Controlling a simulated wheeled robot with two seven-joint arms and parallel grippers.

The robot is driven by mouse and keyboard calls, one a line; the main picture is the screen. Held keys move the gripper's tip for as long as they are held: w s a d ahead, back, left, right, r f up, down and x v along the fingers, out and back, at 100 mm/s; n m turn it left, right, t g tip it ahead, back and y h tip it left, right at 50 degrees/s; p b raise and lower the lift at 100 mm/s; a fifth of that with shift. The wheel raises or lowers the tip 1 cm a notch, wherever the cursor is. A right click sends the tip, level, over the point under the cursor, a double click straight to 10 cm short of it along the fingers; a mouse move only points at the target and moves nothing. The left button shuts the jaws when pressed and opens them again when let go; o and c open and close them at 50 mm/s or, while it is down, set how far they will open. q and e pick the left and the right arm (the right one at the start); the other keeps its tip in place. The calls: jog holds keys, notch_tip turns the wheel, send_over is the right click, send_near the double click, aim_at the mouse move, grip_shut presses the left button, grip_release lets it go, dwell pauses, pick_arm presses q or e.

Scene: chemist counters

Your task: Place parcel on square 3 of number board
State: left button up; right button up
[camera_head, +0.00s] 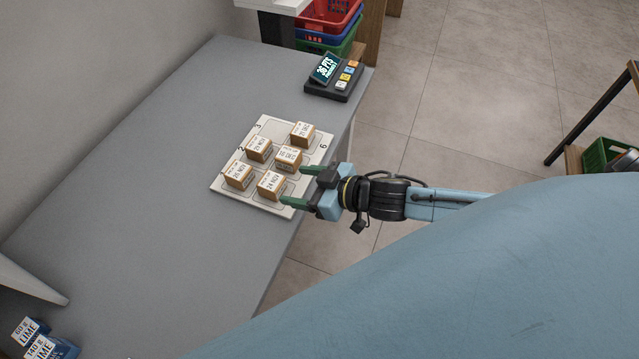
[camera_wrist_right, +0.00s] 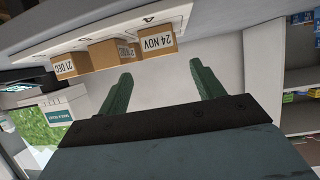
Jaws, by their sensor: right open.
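The white number board (camera_head: 223,188) lies on the grey counter and bears several small brown parcels with white labels. Square 3 (camera_head: 271,128), at the board's far left corner, is bare. One parcel (camera_head: 303,134) stands to its right by the 6, another parcel (camera_head: 259,149) nearer. A middle parcel (camera_head: 288,159) and a near-left parcel (camera_head: 240,176) also stand there. My right gripper (camera_head: 297,185) is open and empty at the board's right edge, beside the near parcel (camera_head: 270,187) marked 24 NOV. In the wrist view that parcel (camera_wrist_right: 157,42) is just beyond the open fingers (camera_wrist_right: 161,72). My left gripper is out of view.
A black keypad device (camera_head: 338,78) with a small display stands at the counter's far end. Stacked baskets (camera_head: 328,20) are beyond it. Blue LIME boxes (camera_head: 45,345) are at the lower left. The counter left of the board is clear.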

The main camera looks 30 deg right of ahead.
jog(key=shift+v, duration=2.4)
jog(key=s+d+f+m+g+h, duration=0.15)
jog(key=d+f, duration=0.25)
jog(key=f, duration=0.5)
jog(key=s+d+f+m+g+h, duration=0.1)
jog(key=s+d+f+h, duration=0.2)
jog(key=f, duration=0.5)
jog(key=s+d+f+m+g+h, duration=0.1)
jog(key=d+f+h, duration=0.25)
jog(key=f, duration=0.55)
jog(key=s+f+g, duration=0.2)
jog(key=s+f, duration=0.3)
jog(key=s, duration=0.3)
jog(key=s+a+f+g, duration=0.1)
jog(key=s+f+g, duration=0.1)
jog(key=s+f, duration=0.4)
jog(key=s+m, duration=0.1)
jog(key=s, duration=0.2)
jog(key=shift+a+f, duration=0.2)
jog(key=shift+f, duration=0.1)
jog(key=shift+o, duration=0.4)
jog(key=s+a+f+g, duration=0.2)
jog(key=s+a+f, duration=0.1)
jog(key=s, duration=0.8)
jog(key=shift+a+g, duration=0.35)
jog(key=shift+a, duration=0.35)
